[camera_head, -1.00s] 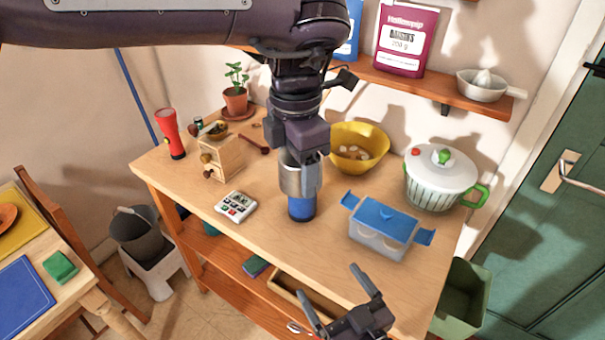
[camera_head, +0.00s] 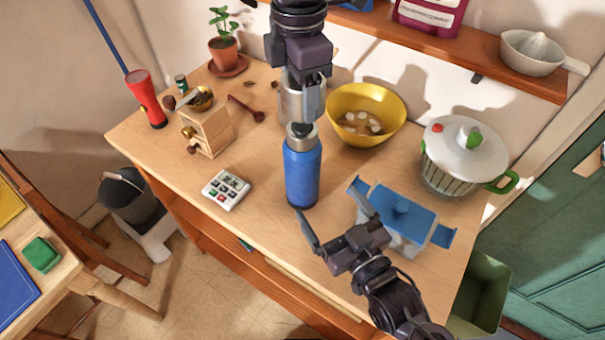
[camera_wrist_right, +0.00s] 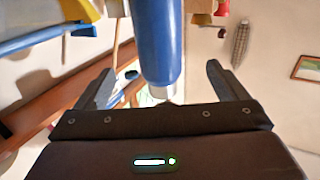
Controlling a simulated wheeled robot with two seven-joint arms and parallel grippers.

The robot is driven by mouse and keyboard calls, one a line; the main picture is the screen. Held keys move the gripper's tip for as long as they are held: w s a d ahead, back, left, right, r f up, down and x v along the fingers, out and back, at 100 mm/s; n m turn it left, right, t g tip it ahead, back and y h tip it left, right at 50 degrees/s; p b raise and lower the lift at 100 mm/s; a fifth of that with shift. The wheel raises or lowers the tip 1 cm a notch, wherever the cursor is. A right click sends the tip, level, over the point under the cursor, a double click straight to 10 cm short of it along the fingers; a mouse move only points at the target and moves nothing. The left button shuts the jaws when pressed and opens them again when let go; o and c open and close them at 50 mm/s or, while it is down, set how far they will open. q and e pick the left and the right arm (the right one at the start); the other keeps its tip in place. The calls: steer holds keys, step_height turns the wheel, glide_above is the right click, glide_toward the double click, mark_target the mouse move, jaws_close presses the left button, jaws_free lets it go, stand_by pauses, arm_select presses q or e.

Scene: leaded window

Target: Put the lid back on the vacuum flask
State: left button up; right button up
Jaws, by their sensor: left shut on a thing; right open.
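The blue vacuum flask (camera_head: 302,172) stands upright on the wooden table, its steel neck and dark stopper showing. It also shows between the fingers in the right wrist view (camera_wrist_right: 157,40). My left gripper (camera_head: 312,102) is shut on the silver cup-shaped lid (camera_head: 289,98), which appears just above and behind the stopper; its exact height over the flask is hard to tell. A finger covers part of the lid. My right gripper (camera_head: 336,222) is open, near the lower part of the flask, its fingers spread and apart from it.
A blue-lidded dish (camera_head: 402,212) stands close to the right of my right gripper. A yellow bowl (camera_head: 378,100) is behind the flask, and a white pot (camera_head: 462,158) is at the right.

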mark_target(302, 164)
arm_select(q)
steer(key=shift+w+f, duration=0.15)
steer(key=shift+w, duration=0.3)
arm_select(e)
steer(key=x, duration=1.2)
steer(key=shift+d, duration=0.15)
arm_select(q)
steer(key=shift+s, duration=0.15)
arm_select(e)
steer(key=shift+w, duration=0.2)
steer(key=shift+c, duration=0.2)
steer(key=c, duration=1.4)
arm_select(q)
steer(key=shift+f, duration=2.45)
